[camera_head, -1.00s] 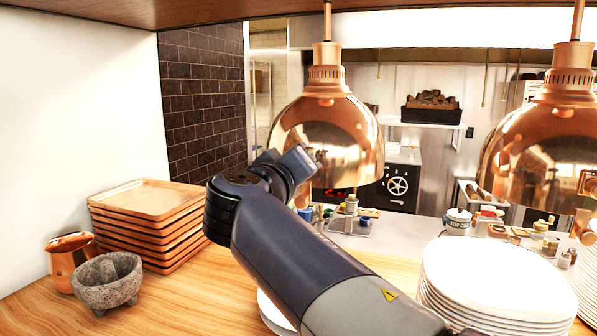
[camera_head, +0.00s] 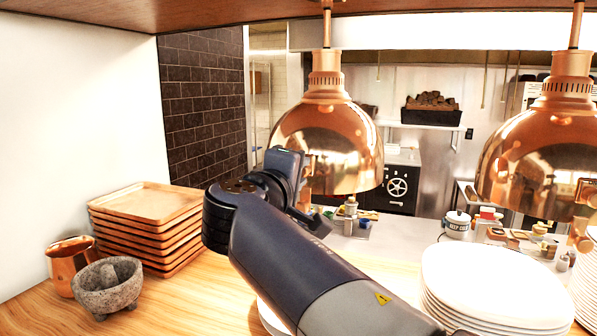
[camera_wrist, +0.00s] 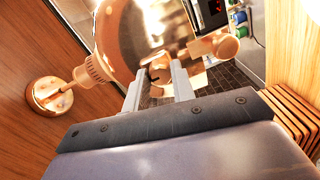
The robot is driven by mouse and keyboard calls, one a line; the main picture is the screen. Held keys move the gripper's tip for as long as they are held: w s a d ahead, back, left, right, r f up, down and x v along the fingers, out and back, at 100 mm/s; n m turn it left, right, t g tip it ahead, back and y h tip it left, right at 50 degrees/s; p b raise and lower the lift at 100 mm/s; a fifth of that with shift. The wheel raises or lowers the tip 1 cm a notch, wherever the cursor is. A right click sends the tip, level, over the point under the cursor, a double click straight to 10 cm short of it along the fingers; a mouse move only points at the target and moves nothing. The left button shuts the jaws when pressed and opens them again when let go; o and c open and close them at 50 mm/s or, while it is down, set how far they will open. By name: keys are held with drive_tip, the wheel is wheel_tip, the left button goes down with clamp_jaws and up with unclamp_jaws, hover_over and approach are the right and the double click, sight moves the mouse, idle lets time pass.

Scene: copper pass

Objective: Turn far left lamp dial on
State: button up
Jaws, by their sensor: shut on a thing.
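The far left copper heat lamp (camera_head: 325,125) hangs from the wooden shelf above, left of a second lamp. My gripper (camera_head: 303,172) is at the lower left front of its dome. In the wrist view my gripper (camera_wrist: 158,74) has both fingers around the small lamp dial (camera_wrist: 160,68), shut on it against the dome (camera_wrist: 120,35). In the head view my wrist and fingers hide most of the dial. I cannot tell its exact turn angle.
The second copper lamp (camera_head: 540,150) hangs at the right. Stacked wooden trays (camera_head: 145,215), a copper mug (camera_head: 68,265) and a stone mortar (camera_head: 107,288) stand at the left. White plates (camera_head: 490,285) are stacked at the front right, below my arm's level.

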idle(0.5)
drive_tip(key=o, duration=1)
drive_tip(key=shift+s+a, duration=0.1)
drive_tip(key=b+v, duration=0.2)
drive_tip(key=v, duration=0.8)
drive_tip(key=shift+s+a+b, duration=0.1)
drive_tip(key=shift+s+b, duration=0.2)
drive_tip(key=shift+b, duration=0.05)
drive_tip(key=shift+w, duration=0.1)
